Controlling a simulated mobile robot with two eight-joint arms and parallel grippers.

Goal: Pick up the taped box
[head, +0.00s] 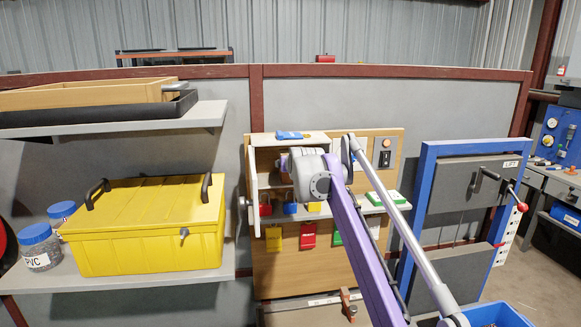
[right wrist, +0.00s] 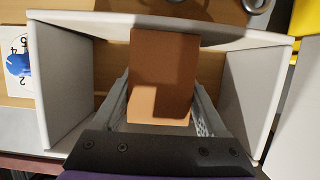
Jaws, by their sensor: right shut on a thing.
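A plain brown box (right wrist: 160,62) sits between the two fingers of my right gripper (right wrist: 163,92) in the right wrist view. The gripper is shut on its sides. No tape can be made out on the faces that show. The box is inside a white open compartment (right wrist: 62,85) with walls on both sides. In the head view my right arm reaches to the white cubby (head: 291,139) on the wooden panel, and the arm hides the box and the fingertips. My left gripper is in neither view.
The wooden panel (head: 276,270) carries several coloured tags and a small shelf. A yellow chest (head: 150,235) and jars (head: 40,247) stand on the grey shelf at left. A blue-framed door (head: 466,190) with a red-knobbed handle is at right. A blue bin (head: 497,315) is low in front.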

